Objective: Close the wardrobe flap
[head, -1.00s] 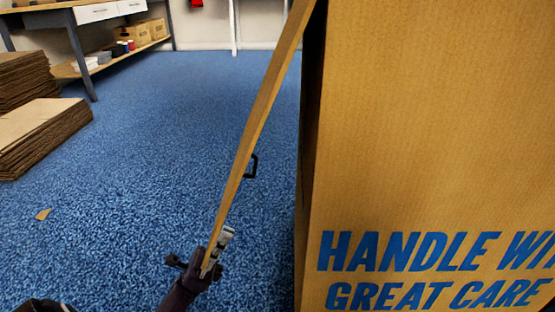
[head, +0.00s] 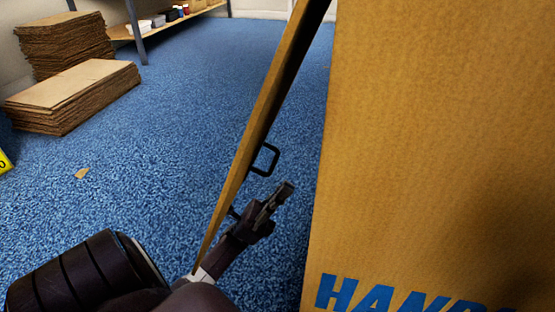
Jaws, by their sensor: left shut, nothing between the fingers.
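The wardrobe carton (head: 420,130) is a tall brown box with blue lettering, filling the right of the head view. Its flap (head: 247,160) stands open, seen nearly edge-on, slanting from the top down to the lower left. A dark handle (head: 268,158) sticks out from the flap's right side. My left gripper (head: 287,188) is shut and empty, in the gap between the flap and the carton, just below the handle. Its arm passes across the flap's lower end; I cannot tell whether they touch. My right gripper is not in view.
Stacks of flat cardboard (head: 75,95) stand on the blue floor (head: 180,130) at the left. A workbench with a lower shelf (head: 175,22) is at the back. A cardboard scrap (head: 82,173) lies on the floor. Something yellow (head: 5,162) shows at the left edge.

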